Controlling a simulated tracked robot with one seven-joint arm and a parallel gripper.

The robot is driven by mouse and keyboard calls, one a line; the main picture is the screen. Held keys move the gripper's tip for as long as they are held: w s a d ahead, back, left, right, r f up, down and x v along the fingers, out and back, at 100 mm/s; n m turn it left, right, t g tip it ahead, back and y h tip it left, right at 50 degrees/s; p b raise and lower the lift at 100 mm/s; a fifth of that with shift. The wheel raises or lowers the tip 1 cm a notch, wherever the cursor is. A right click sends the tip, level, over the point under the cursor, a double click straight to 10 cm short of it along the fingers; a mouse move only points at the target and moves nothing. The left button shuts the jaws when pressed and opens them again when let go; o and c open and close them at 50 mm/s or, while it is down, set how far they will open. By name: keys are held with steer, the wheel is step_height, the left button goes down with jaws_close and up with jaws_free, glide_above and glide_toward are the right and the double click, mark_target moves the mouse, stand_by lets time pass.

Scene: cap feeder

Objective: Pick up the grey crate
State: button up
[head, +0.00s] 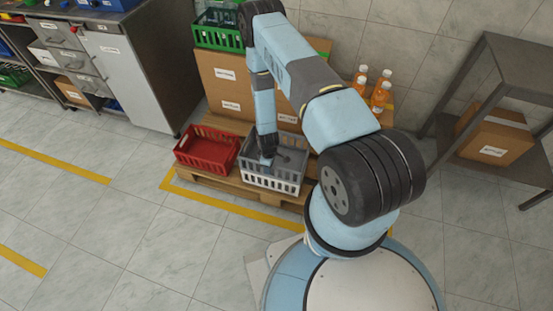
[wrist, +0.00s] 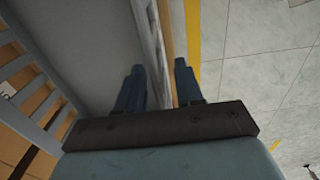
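The grey crate (head: 272,182) sits on the wooden pallet, with slatted sides and an open top. My gripper (head: 268,158) points down at it in the head view; its fingertips are hard to make out there. In the wrist view my gripper's two fingers (wrist: 157,68) are apart, one on each side of a crate wall. The left finger is over the inside of the grey crate (wrist: 85,45), the right finger is outside, over the floor side. A gap shows beside the wall, so the fingers do not look closed on it.
A red crate (head: 206,150) stands just left of the grey crate on the pallet (head: 222,183). Cardboard boxes (head: 228,90) with a green crate (head: 218,36) on top stand behind. Orange bottles (head: 381,94) stand at right. Yellow floor tape (head: 232,209) runs in front; the floor left is clear.

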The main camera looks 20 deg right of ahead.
steer(key=shift+f, duration=0.8)
jaws_close()
stand_by(0.9)
